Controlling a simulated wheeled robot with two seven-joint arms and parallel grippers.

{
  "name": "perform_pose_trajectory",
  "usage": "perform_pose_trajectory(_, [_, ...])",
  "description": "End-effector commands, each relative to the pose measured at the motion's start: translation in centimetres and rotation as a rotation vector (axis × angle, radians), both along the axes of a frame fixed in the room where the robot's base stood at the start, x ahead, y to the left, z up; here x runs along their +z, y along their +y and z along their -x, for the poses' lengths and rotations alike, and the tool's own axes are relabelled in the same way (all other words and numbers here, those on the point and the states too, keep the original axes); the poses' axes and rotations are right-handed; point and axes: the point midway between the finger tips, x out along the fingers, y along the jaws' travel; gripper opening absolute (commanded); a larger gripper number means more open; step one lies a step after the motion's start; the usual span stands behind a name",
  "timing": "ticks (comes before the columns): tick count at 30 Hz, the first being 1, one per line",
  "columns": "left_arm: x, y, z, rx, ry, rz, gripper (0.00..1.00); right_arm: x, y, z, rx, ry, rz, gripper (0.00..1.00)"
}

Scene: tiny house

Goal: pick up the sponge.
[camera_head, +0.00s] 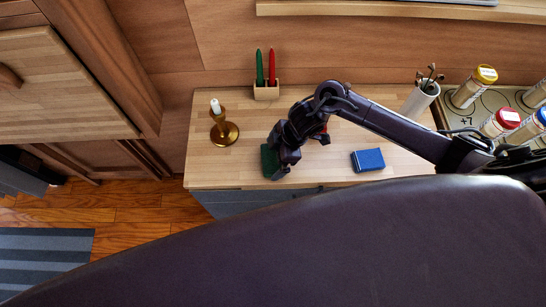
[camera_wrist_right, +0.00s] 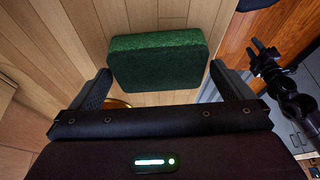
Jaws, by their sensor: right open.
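The sponge is a dark green block (camera_wrist_right: 158,58) lying flat on the wooden counter. It fills the upper middle of the right wrist view, and part of it shows in the head view (camera_head: 268,161) beside my right gripper. My right gripper (camera_head: 280,164) is open and empty just above the counter. In the right wrist view its two fingers (camera_wrist_right: 160,73) stand apart at the near left and right corners of the sponge; contact is unclear. A dark pronged part at the right of that view, probably my left gripper (camera_wrist_right: 265,58), is too small to read.
A brass candlestick (camera_head: 224,131) stands left of the sponge. A wooden holder (camera_head: 266,92) with red and green candles is behind. A blue box (camera_head: 367,160) lies to the right. A white cup (camera_head: 418,101) and several jars (camera_head: 466,92) stand farther right. The counter's front edge is close.

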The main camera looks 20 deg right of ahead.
Motion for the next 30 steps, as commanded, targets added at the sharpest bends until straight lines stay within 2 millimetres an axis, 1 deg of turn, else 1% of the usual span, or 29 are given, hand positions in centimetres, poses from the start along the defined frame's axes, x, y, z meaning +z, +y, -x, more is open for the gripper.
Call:
perform_pose_trajectory(2, [0.0,-0.1,-0.3,0.001,-0.004,0.001,0.36,0.0,0.0,0.0,0.0,0.0,0.0,1.0])
perform_pose_trajectory(3, [0.0,-0.1,-0.2,0.001,-0.004,0.001,0.36,0.0,0.0,0.0,0.0,0.0,0.0,0.97])
perform_pose_trajectory(9, [-0.1,0.0,0.3,0.002,0.005,0.0,0.36,0.0,0.0,0.0,-0.001,-0.001,0.0,0.71])
perform_pose_trajectory(11, [-0.1,0.0,0.5,0.002,0.007,0.0,0.36,0.0,0.0,0.0,-0.001,-0.001,0.0,0.64])
perform_pose_trajectory(19, [-0.1,0.1,1.0,0.003,0.014,-0.002,0.36,0.1,0.0,0.0,-0.001,-0.001,0.0,0.64])
perform_pose_trajectory(23, [-0.1,0.1,1.0,0.003,0.014,-0.002,0.36,0.4,0.0,-0.1,-0.002,-0.002,-0.001,0.64])
perform_pose_trajectory(26, [-0.1,0.1,1.0,0.003,0.014,-0.002,0.36,1.2,0.0,-0.1,0.0,-0.003,-0.001,0.64])
perform_pose_trajectory(30, [-0.1,0.1,1.0,0.003,0.014,-0.002,0.36,3.4,0.0,-0.2,0.001,-0.006,0.0,0.64])
